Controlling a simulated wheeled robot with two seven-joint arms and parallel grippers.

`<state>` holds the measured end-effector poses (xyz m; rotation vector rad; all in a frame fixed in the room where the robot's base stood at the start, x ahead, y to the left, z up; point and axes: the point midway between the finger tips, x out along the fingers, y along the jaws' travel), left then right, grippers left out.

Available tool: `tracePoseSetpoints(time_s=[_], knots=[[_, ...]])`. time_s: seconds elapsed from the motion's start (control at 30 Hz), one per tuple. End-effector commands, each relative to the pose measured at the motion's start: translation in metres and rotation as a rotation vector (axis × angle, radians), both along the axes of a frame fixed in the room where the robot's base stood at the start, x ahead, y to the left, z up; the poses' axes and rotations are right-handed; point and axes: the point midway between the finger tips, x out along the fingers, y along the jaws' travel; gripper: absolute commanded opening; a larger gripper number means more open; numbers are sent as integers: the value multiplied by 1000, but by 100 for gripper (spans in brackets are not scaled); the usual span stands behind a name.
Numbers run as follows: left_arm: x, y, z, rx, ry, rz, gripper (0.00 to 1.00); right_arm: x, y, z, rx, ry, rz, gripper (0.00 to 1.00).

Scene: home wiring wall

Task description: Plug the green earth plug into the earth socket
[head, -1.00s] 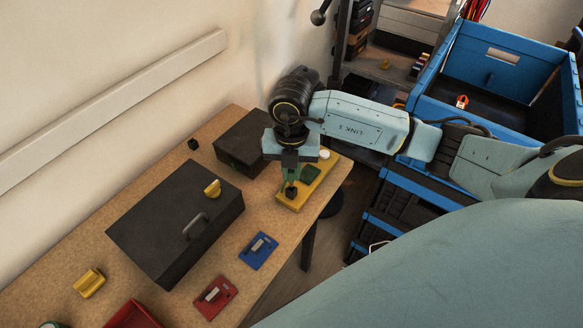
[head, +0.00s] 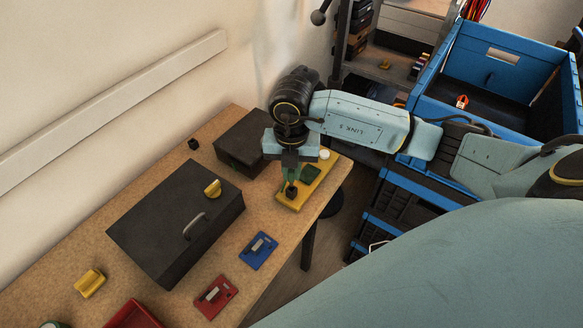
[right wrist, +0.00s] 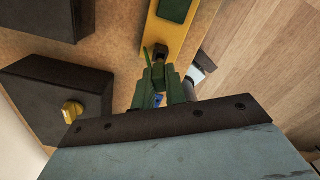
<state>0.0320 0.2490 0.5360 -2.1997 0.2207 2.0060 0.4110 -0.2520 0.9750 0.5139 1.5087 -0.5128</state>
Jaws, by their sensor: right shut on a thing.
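A yellow board (head: 323,182) lies at the table's right end. It carries a dark green square (head: 311,173), a white round piece and a small black block (head: 292,193). In the right wrist view the board (right wrist: 157,35) runs up from the fingertips, with the black block (right wrist: 161,52) right at them. My right gripper (head: 290,182) points down over the board's near end, shut on the green earth plug. The plug is mostly hidden among the greenish fingers (right wrist: 162,80), and whether it sits in a socket I cannot tell. My left gripper is out of view.
A dark box (head: 242,142) stands left of the right gripper, and a larger dark case (head: 170,225) with a handle lies nearer. Blue (head: 258,250) and red (head: 215,297) plates lie along the front edge. Blue crates (head: 430,120) stand right of the table.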

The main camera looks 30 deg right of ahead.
Motion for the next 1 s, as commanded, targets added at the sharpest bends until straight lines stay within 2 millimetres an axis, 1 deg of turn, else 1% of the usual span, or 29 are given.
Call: tracePoseSetpoints(time_s=[0.27,1.0], knots=[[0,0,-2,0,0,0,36,0,0,-2,-1,1,0,0],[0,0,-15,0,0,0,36,0,0,-21,-2,1,0,0]])
